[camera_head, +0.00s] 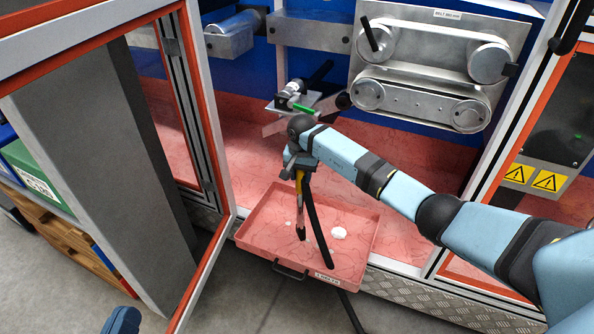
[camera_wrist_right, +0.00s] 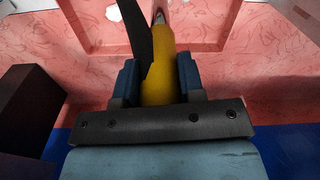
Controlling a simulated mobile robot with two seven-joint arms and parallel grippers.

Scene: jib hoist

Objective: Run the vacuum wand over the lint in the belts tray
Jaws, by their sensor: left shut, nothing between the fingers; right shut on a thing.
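My right gripper (camera_head: 300,162) is shut on the yellow vacuum wand (camera_head: 299,188), which points down over the tray. The wrist view shows the wand (camera_wrist_right: 158,78) between the dark blue fingers (camera_wrist_right: 158,80). The wand's metal tip is above the tray floor; I cannot tell whether it touches. The pink belts tray (camera_head: 262,232) has a front handle and a small label. A white lint clump (camera_head: 339,233) lies in it, right of the tip, with small white bits (camera_head: 287,223) to the left. My left gripper (camera_head: 122,320) is at the bottom left edge, partly cut off, shut and empty.
A black hose (camera_head: 318,228) hangs beside the wand and over the tray's front. An open cabinet door (camera_head: 205,130) stands left of the tray. Belt rollers (camera_head: 425,75) are mounted behind, above a pink cabinet floor (camera_head: 400,155). Grey floor lies in front.

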